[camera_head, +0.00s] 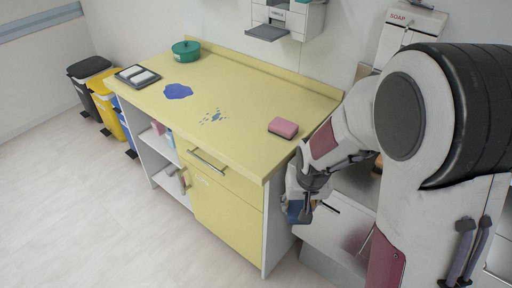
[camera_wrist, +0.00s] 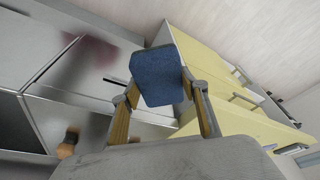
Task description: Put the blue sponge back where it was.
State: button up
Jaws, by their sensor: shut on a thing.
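The blue sponge (camera_wrist: 157,72) is between the two fingers of my gripper (camera_wrist: 160,88) in the wrist view, gripped at its sides near its lower part. In the head view my gripper (camera_head: 301,196) hangs low beside the right end of the yellow counter (camera_head: 240,75), below its top. Only a small part of the blue sponge (camera_head: 296,213) shows there, partly hidden by the fingers. A pink sponge (camera_head: 283,127) lies on the counter near its right front corner.
The counter also holds a blue puddle (camera_head: 178,91), small blue-green spots (camera_head: 212,117), a green pot (camera_head: 186,50) and a black tray (camera_head: 137,77). A soap dispenser (camera_head: 406,30) is on the wall. Grey-white metal fronts (camera_head: 335,222) stand close right of my gripper. Bins stand far left.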

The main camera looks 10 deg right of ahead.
jog(key=w+r+m, duration=0.2)
jog(key=w+r, duration=0.4)
jog(key=r, duration=0.5)
jog(key=n+y, duration=0.1)
jog(key=n, duration=0.6)
send_over(256, 150)
jog(key=shift+s+d+f, duration=0.1)
jog(key=shift+s+f, duration=0.15)
jog(key=shift+f, duration=0.35)
jog(key=shift+s+d+f, duration=0.1)
jog(key=shift+s+f, duration=0.1)
jog(key=shift+f, duration=0.35)
jog(key=shift+n, duration=0.3)
jog(key=shift+f, duration=1.95)
jog(key=shift+f, duration=2)
jog(key=shift+f, duration=0.15)
